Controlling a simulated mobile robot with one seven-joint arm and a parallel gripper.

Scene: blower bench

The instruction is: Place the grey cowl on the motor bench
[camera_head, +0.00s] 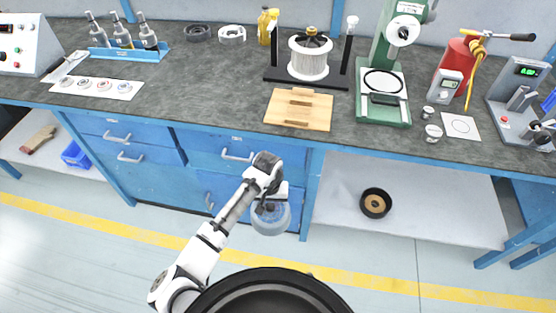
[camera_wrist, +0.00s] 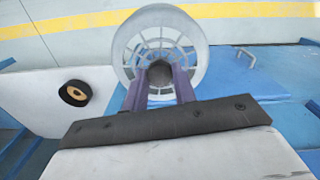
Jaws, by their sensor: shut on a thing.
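The grey cowl (camera_head: 271,221) is a round, pale, see-through cup with a grille. In the wrist view, the cowl (camera_wrist: 198,45) faces the camera with its spoked grille. My gripper (camera_head: 268,206) is shut on it; the two fingers (camera_wrist: 160,78) reach to the dark hub at its middle. It hangs in front of the blue drawers, below the bench top. The bench (camera_head: 215,85) has a dark worktop. On it, a white ribbed motor (camera_head: 309,62) stands on a black base between two posts. My gripper partly hides the cowl in the head view.
A wooden board (camera_head: 299,109) lies before the motor. A green press (camera_head: 384,90), a red canister (camera_head: 455,65) and a grey gauge (camera_head: 520,95) stand to the right. A blue rack of bottles (camera_head: 130,52) is left. A black ring (camera_head: 376,203) lies on the lower shelf.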

